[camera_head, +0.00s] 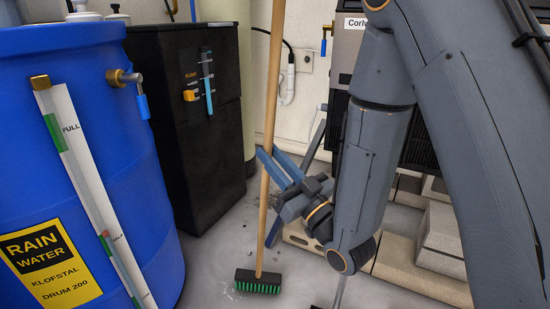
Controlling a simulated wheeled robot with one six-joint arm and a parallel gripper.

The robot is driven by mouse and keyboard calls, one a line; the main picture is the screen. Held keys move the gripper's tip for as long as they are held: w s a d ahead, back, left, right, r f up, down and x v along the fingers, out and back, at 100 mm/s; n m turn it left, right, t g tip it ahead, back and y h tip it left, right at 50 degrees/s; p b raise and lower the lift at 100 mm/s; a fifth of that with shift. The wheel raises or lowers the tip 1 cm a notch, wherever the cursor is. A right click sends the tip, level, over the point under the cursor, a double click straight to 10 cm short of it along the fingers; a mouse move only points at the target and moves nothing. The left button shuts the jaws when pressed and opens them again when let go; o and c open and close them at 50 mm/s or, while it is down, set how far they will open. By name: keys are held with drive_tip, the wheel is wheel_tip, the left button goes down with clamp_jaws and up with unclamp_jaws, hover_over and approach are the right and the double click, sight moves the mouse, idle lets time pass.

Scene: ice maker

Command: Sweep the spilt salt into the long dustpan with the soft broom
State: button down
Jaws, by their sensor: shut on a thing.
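A broom with a long wooden handle (272,110) stands nearly upright in the middle. Its black head (258,275) with green bristles rests at floor level. My gripper (268,190) is shut on the handle partway up, its blue fingers around the wood. Pale, faint specks (235,294) lie on the floor left of the head; they may be the salt. A thin grey rod (340,291) with a dark piece at its foot shows at the bottom edge, right of the broom. I cannot tell whether it is the long dustpan; most of it is out of frame.
A blue rain water drum (130,190) with a level gauge fills the left. A black softener cabinet (195,140) stands behind it. Pale blocks (440,235) and a machine (350,45) stand at the right, partly behind my arm. Some floor is open around the broom head.

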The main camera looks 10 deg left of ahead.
drive_tip(key=shift+w+a+r, duration=0.1)
drive_tip(key=shift+a, duration=0.05)
drive_tip(key=shift+w+a, duration=0.3)
drive_tip(key=shift+a, duration=0.35)
drive_tip(key=shift+w+a, duration=0.25)
drive_tip(key=shift+a, duration=0.35)
drive_tip(key=shift+w+a, duration=0.3)
drive_tip(key=shift+a, duration=0.35)
drive_tip(key=shift+a, duration=0.1)
drive_tip(key=a, duration=0.1)
drive_tip(key=w+a, duration=0.1)
drive_tip(key=a, duration=0.2)
drive_tip(key=shift+w+p, duration=0.3)
drive_tip(key=shift+w, duration=0.05)
drive_tip(key=shift+w+a, duration=0.6)
drive_tip(key=shift+a, duration=0.35)
drive_tip(key=shift+w+a, duration=0.55)
drive_tip(key=shift+a, duration=0.4)
